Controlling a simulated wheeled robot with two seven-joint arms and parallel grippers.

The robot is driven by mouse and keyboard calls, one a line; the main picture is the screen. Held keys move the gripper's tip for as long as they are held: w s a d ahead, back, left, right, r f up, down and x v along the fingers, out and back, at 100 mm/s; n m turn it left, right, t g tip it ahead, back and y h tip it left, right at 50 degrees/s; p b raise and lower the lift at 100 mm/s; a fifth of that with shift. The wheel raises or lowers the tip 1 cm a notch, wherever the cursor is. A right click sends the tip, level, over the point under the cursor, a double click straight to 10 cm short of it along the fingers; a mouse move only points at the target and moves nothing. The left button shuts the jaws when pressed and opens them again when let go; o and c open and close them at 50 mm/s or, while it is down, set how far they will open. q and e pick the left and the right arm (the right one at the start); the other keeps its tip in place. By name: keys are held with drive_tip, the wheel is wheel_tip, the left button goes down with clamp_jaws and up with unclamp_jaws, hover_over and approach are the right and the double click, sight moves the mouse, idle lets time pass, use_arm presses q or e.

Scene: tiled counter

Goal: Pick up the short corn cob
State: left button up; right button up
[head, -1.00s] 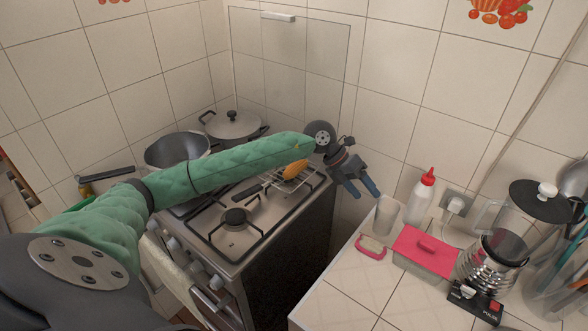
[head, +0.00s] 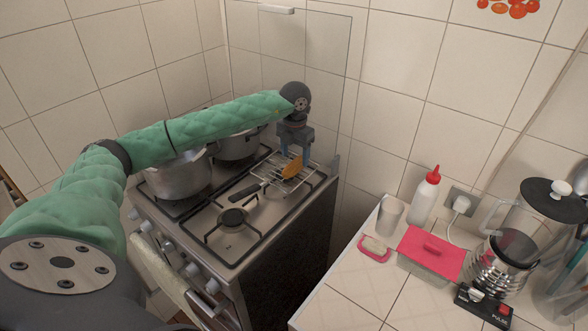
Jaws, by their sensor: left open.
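The short corn cob (head: 292,168) is orange-yellow and lies on a wire grill rack (head: 268,185) with a dark handle, over the back right part of the stove. My left gripper (head: 293,160) points straight down over the cob. Its blue fingers are open and reach down around the cob's upper part, one on each side; I cannot tell whether they touch it. The cob is partly hidden by the fingers. My right gripper is not in the head view.
The gas stove (head: 205,255) has a metal pot (head: 180,180) at left, with another pot (head: 238,147) behind. On the counter at right are a cup (head: 390,216), a white bottle (head: 424,200), a pink-lidded box (head: 431,252) and a blender (head: 500,262). A gap separates stove and counter.

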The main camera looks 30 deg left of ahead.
sight(295, 162)
use_arm(q)
wheel_tip(295, 162, down, 4)
drive_tip(key=shift+f, duration=0.1)
drive_tip(key=c, duration=1.1)
